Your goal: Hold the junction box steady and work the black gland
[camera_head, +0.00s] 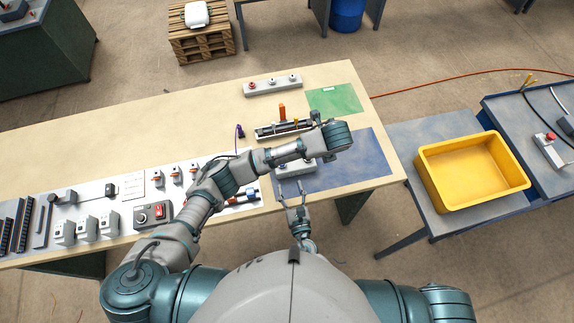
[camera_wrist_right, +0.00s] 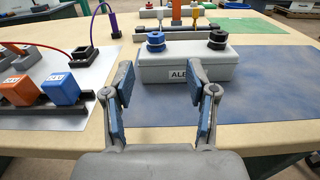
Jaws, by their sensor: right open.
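In the head view my left forearm partly covers the box (camera_head: 291,170). My right gripper (camera_head: 290,184) is open and empty just in front of the box; its fingers also show in the wrist view (camera_wrist_right: 161,78), pointing at the box front. My left arm reaches over the box; its fingers are hidden.
The blue mat (camera_head: 362,165) is clear right of the box. A dark rack (camera_head: 283,130) with colored parts stands behind it. Orange and blue blocks (camera_wrist_right: 61,88) lie to the left on a white sheet. A yellow bin (camera_head: 433,190) stands on a side table at right.

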